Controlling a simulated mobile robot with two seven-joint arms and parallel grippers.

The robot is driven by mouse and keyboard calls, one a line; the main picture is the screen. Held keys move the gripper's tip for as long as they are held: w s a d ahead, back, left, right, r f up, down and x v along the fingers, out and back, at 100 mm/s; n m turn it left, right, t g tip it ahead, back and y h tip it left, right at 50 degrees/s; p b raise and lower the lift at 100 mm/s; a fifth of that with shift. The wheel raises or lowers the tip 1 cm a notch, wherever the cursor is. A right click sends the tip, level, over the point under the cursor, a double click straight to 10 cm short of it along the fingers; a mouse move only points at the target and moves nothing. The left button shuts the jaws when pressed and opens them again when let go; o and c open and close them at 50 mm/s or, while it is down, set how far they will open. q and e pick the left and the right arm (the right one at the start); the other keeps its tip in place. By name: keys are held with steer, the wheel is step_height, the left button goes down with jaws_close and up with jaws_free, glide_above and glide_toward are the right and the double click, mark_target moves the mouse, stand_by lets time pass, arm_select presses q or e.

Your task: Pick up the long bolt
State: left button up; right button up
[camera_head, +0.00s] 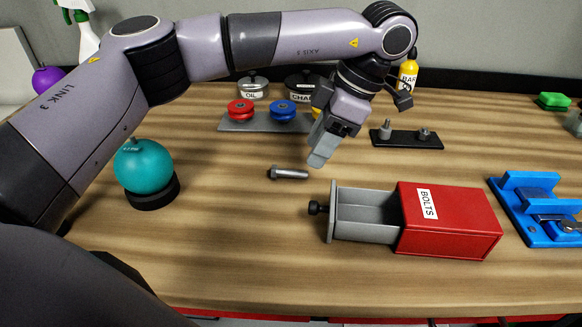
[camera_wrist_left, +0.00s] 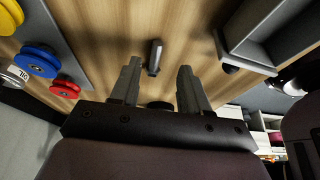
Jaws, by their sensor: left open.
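The long bolt (camera_head: 289,173) is a grey metal bolt lying on its side on the wooden bench, its hex head to the left. It also shows in the left wrist view (camera_wrist_left: 155,57), beyond my fingers and roughly in line with the gap between them. My left gripper (camera_head: 321,156) is above the bench, a little to the right of the bolt, pointing down. It is open and empty; its two fingers show apart in the left wrist view (camera_wrist_left: 158,80). My right gripper is not in either view.
A red box labelled BOLTS (camera_head: 450,220) with an open grey drawer (camera_head: 362,213) stands right of the bolt. A teal ball (camera_head: 144,166) on a black ring is at left. A plate (camera_head: 262,125) with coloured discs is behind. A blue vise (camera_head: 540,205) is at right.

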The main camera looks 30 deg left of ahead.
mark_target(299, 171)
arm_select(q)
steer(key=x, duration=0.5)
steer(key=shift+a+f, duration=0.15)
steer(key=shift+a, duration=0.2)
jaws_close()
